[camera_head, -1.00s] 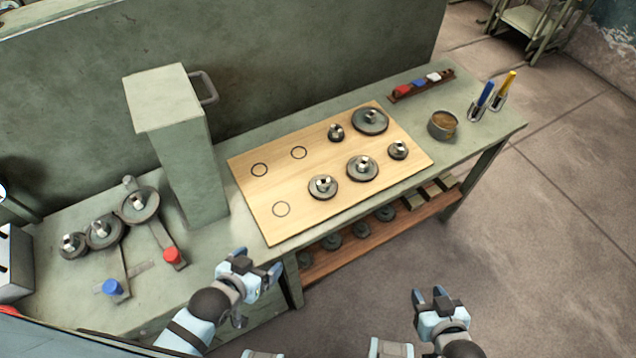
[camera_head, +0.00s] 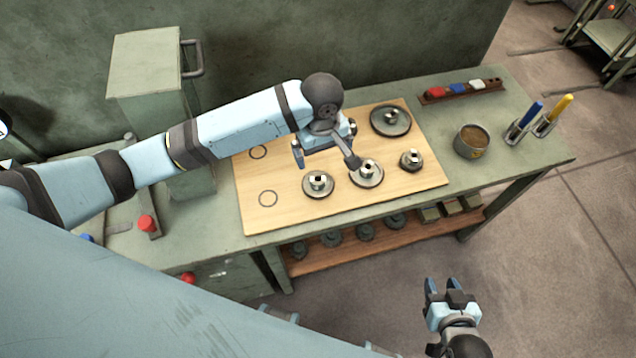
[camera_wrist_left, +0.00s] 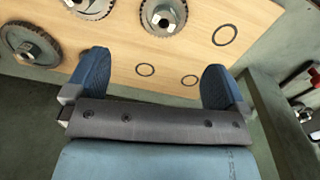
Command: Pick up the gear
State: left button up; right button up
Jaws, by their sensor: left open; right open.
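Several dark grey gears with pale hubs sit on a wooden board (camera_head: 250,215). In the head view, a front-left gear (camera_head: 309,190), a front-middle gear (camera_head: 373,182), a small right gear (camera_head: 411,161) and a large back gear (camera_head: 385,127) show. My left gripper (camera_head: 325,163) is open above the board, behind the front-left gear; one finger overlaps the front-middle gear in the picture. In the left wrist view, its fingers (camera_wrist_left: 155,82) are spread with bare board between them, and a gear (camera_wrist_left: 152,24) lies beyond. My right gripper (camera_head: 450,290) is open, out in front of the table.
A tall green post (camera_head: 147,65) with a handle stands left of the board. More gears lie on a lower shelf (camera_head: 340,258).

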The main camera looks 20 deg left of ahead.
pick_arm(q)
send_over(318, 179)
jog(key=s+d, duration=0.1)
notch_tip(318, 179, down, 8)
jog(key=shift+f, duration=0.1)
jog(key=shift+a+f, duration=0.2)
jog(key=shift+f, duration=1.15)
jog(key=shift+a+f, duration=0.15)
jog(key=shift+f, duration=1.2)
jog(key=shift+r, duration=0.1)
jog(key=c, duration=1.2)
jog(key=shift+o, duration=0.2)
jog(key=shift+p, duration=0.3)
